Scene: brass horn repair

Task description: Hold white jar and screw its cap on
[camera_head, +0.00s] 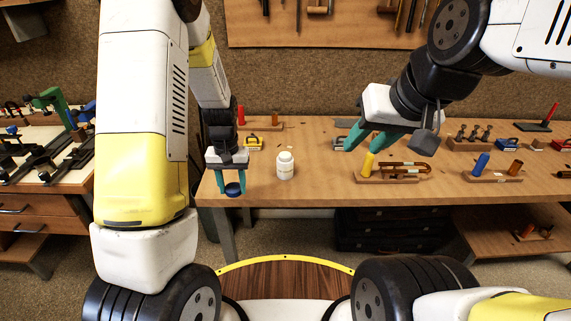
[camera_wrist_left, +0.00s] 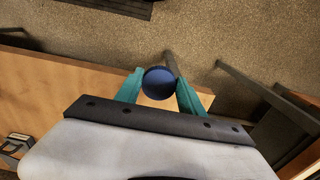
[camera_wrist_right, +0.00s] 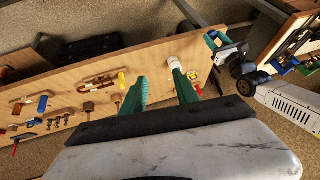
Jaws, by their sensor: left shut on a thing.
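The white jar (camera_head: 285,166) stands upright on the workbench (camera_head: 320,196) near its front edge, with no blue cap on it. It also shows in the right wrist view (camera_wrist_right: 173,63), beyond the fingertips. My left gripper (camera_head: 230,187) is shut on a round dark blue cap (camera_wrist_left: 159,83), left of the jar and by the bench's front edge. The cap also shows in the head view (camera_head: 233,189). My right gripper (camera_head: 361,147) is open and empty, above the bench to the right of the jar. Its teal fingers (camera_wrist_right: 161,88) are spread apart.
A rack with a yellow-handled tool (camera_head: 368,163) lies under and beside my right gripper. A rack with a blue handle (camera_head: 481,163) is further right. Small tools (camera_head: 254,143) lie behind the jar. The bench around the jar is clear.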

